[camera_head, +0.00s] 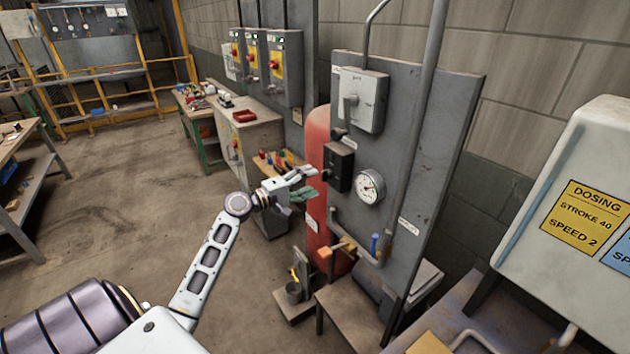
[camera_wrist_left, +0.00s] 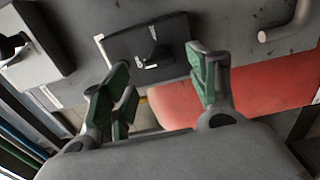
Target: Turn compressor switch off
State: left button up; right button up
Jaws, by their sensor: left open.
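A black switch box (camera_head: 338,167) with a dark rotary knob is mounted on the grey upright panel (camera_head: 425,140), beside a round gauge (camera_head: 369,186). I cannot read its label. In the left wrist view, the black box (camera_wrist_left: 125,45) and its knob (camera_wrist_left: 153,54) lie ahead of the fingertips, the knob between the two fingers. My left gripper (camera_head: 312,182) has green pads and is open and empty, just left of the box in the head view. In the left wrist view the open left gripper (camera_wrist_left: 160,75) shows no clear contact with the knob. My right gripper is not in view.
A grey switch box (camera_head: 361,100) with a large handle sits above on the panel. A red tank (camera_head: 317,145) stands behind the panel's left edge. Pipes and a blue-handled valve (camera_head: 375,243) are below. A white dosing unit (camera_head: 575,190) is at the right.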

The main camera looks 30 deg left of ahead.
pick_arm(q)
jog(key=v, duration=0.6)
jog(key=shift+s, duration=0.4)
jog(key=shift+a, duration=0.15)
dwell(0.4)
